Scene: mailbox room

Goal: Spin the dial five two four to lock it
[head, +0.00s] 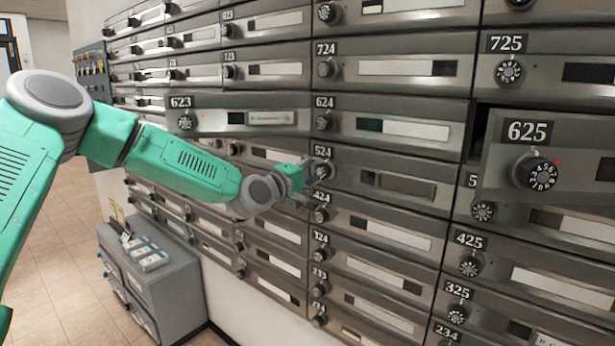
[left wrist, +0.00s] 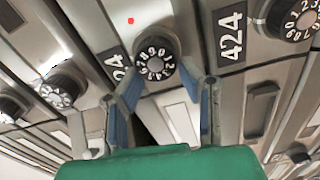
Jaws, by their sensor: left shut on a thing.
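The 524 dial (head: 323,170) is a round black knob with white numerals on a grey metal mailbox door (head: 395,186), under its 524 label. It also shows in the left wrist view as a numbered black dial (left wrist: 155,64), with a red dot above it and a 424 label to its right. My left gripper (head: 309,178) is at this dial, and its fingers (left wrist: 170,88) lie on both sides of it, shut on it. The fingers partly hide the dial's surroundings in the head view. My right gripper is not in view.
The 625 box (head: 549,155) sticks out from the wall at the right, and the 623 box (head: 240,116) sticks out at the left. Neighbouring dials sit close above and below, including the 424 dial (left wrist: 290,20). A grey cabinet (head: 155,270) stands on the tiled floor.

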